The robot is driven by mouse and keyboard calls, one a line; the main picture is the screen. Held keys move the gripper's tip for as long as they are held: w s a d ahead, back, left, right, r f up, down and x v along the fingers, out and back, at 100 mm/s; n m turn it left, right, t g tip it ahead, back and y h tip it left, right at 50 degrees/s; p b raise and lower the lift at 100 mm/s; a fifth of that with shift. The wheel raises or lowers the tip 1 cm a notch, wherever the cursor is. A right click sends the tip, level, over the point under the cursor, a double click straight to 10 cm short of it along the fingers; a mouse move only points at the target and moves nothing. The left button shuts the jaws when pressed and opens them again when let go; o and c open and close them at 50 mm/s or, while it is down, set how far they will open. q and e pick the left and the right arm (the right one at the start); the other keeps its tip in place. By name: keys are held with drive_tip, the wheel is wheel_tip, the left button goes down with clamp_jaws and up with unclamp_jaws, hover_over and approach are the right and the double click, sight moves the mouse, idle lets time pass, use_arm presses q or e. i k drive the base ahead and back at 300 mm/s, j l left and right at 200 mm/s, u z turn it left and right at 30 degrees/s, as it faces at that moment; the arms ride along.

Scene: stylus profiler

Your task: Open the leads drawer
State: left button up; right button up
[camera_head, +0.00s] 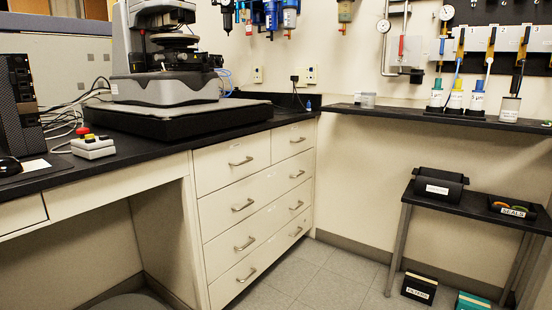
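A cream drawer cabinet (255,215) stands under the black bench in the middle of the view. Its top row has a left drawer (222,168) and a narrower right drawer (292,141). Below are three wide drawers (270,195), each with two metal pull handles. All these drawers look shut. No label is readable on any front, so I cannot tell which is the leads drawer. Neither of my grippers is in view.
A stylus profiler (165,88) sits on a black slab on the bench (60,180). A button box (92,147) is beside it. A low black table (475,207) stands at right; a box labelled FILTERS (419,287) is on the floor. The floor (300,280) before the cabinet is clear.

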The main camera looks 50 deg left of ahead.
sight(217, 166)
drive_tip(key=i+j+u, duration=0.1)
drive_tip(key=i+u, duration=0.8)
drive_tip(key=i+l+u, duration=0.25)
drive_tip(key=u, duration=0.2)
drive_tip(key=i, duration=0.1)
